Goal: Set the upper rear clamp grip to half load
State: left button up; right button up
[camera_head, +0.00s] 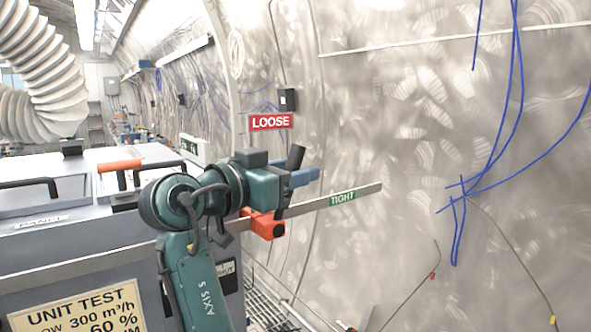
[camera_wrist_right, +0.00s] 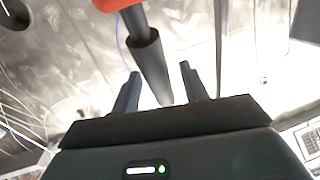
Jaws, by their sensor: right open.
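The orange clamp body (camera_head: 264,225) sits on a flat metal bar (camera_head: 355,197). Its black grip (camera_head: 295,157) stands up, leaning slightly right. A red LOOSE sign (camera_head: 271,122) is above it; a green TIGHT label (camera_head: 342,197) is on the bar to its right. My right gripper (camera_head: 300,179) is open at the grip, its blue fingers pointing right. In the right wrist view the black grip (camera_wrist_right: 150,68) hangs from the orange body (camera_wrist_right: 115,3), its end between the two open fingers (camera_wrist_right: 161,88). I cannot tell whether they touch it. My left gripper is out of view.
A grey unit with a test label (camera_head: 75,310) and black handles (camera_head: 30,184) stands at the left, with a ribbed white duct (camera_head: 40,75) above. Blue cables (camera_head: 510,90) hang on the curved steel wall at the right. The space right of the clamp looks clear.

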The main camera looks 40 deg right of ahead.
jog(key=shift+c, duration=0.5)
grip_shut()
